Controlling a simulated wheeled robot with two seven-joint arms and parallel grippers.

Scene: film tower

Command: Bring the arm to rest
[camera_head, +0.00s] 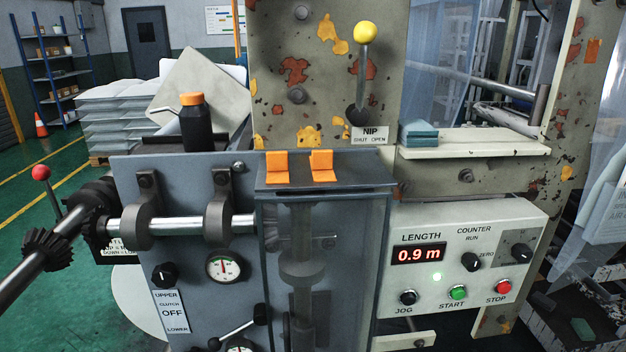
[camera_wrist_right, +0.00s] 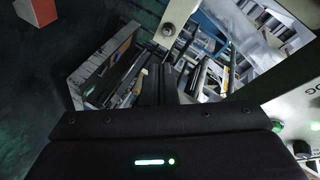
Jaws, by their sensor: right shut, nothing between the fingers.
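My right gripper (camera_wrist_right: 163,80) shows in the right wrist view as dark fingers close together, shut and empty. It is over a grey tray of tools (camera_wrist_right: 78,78), apart from the machine's panel. In the head view neither gripper can be made out. The control panel (camera_head: 520,225) reads 0.9 m with a green light lit; part of it shows at the right of the wrist view (camera_wrist_right: 297,105). The nip lever (camera_head: 364,65) with its yellow knob stands upright.
A clear guard (camera_head: 330,255) with orange tabs (camera_head: 277,167) covers the machine's middle. A shaft (camera_head: 185,223) with gears runs left, near a red-knobbed lever (camera_head: 42,175).

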